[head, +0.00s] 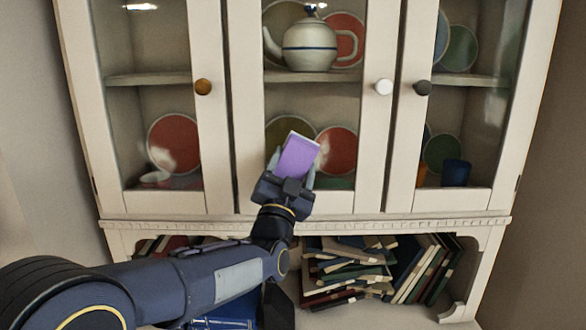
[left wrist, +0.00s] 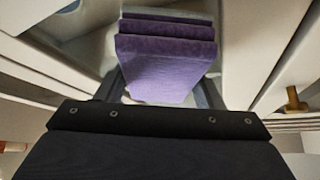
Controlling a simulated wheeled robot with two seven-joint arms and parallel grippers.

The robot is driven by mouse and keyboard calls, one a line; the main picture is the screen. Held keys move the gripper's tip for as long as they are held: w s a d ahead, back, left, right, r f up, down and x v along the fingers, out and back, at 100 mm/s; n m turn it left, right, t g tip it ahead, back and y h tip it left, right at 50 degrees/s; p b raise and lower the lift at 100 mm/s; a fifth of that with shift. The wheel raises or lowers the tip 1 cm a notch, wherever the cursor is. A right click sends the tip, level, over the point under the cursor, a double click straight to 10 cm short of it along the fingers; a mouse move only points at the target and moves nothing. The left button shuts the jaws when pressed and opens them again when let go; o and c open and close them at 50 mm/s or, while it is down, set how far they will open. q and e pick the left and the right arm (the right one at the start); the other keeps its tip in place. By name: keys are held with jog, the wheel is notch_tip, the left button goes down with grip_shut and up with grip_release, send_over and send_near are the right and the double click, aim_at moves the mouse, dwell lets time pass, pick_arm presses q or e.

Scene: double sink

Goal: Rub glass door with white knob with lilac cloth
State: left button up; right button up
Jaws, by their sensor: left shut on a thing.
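The glass door with the white knob (head: 383,87) is the middle door (head: 378,150) of a cream cabinet, and it looks closed. Its glass pane (head: 345,100) shows a teapot and plates behind it. My left gripper (head: 292,168) is in front of the lower left part of this pane. It is shut on the lilac cloth (head: 299,156), a folded pad with a pale edge. The cloth (left wrist: 165,65) also shows between the fingers in the left wrist view. I cannot tell whether the cloth touches the glass. My right gripper is not in view.
The left door has a brass knob (head: 203,87) and whitish patches on its glass. The right door has a dark knob (head: 423,88). Books (head: 350,270) lean and lie in the open space below. My left arm crosses the lower left.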

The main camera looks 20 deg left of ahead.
pick_arm(q)
jog(key=shift+w+a, duration=0.2)
jog(key=shift+w, duration=0.45)
jog(key=shift+d, duration=0.1)
